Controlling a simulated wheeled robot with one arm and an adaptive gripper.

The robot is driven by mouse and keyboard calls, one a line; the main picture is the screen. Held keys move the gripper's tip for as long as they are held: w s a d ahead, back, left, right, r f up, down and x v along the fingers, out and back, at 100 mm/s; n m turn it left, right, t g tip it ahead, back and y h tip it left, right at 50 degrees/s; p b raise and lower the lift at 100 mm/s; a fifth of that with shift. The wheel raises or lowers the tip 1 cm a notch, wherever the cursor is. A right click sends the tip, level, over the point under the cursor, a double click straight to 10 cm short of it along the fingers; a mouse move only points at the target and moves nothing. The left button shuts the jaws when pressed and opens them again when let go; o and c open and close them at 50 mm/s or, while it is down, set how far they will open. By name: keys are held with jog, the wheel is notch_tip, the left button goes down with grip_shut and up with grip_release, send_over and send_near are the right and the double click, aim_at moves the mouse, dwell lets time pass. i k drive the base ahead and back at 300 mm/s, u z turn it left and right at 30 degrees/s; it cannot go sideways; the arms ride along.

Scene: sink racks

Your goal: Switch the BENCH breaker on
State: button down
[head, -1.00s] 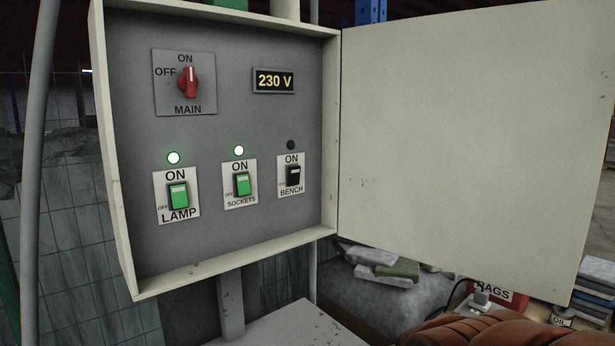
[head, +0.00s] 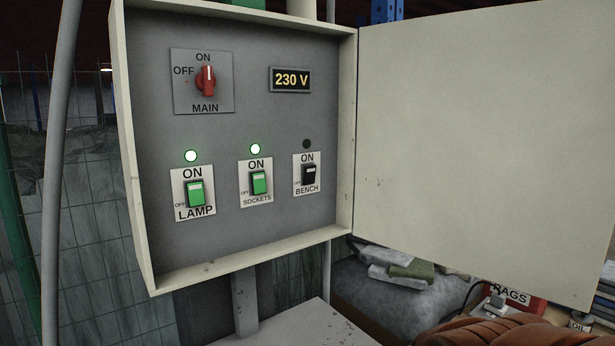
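The BENCH breaker (head: 309,175) is a black rocker on a white label at the lower right of the grey panel. The round lamp above it (head: 306,144) is dark. The LAMP breaker (head: 195,194) and the SOCKETS breaker (head: 259,183) are green, and the lamps above them glow green. The red MAIN knob (head: 207,81) has its white mark pointing up to ON. The display (head: 290,79) reads 230 V. My gripper is not in view.
The box door (head: 480,140) stands wide open to the right. A grey pipe (head: 58,180) runs up at the left. A grey surface (head: 290,328) lies below the box. A RAGS container (head: 512,297) and an oil can (head: 580,321) are at the lower right.

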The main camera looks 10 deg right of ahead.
aim_at(309, 171)
jog(key=u, duration=1.5)
jog(key=i, duration=0.55)
jog(key=z, duration=1.15)
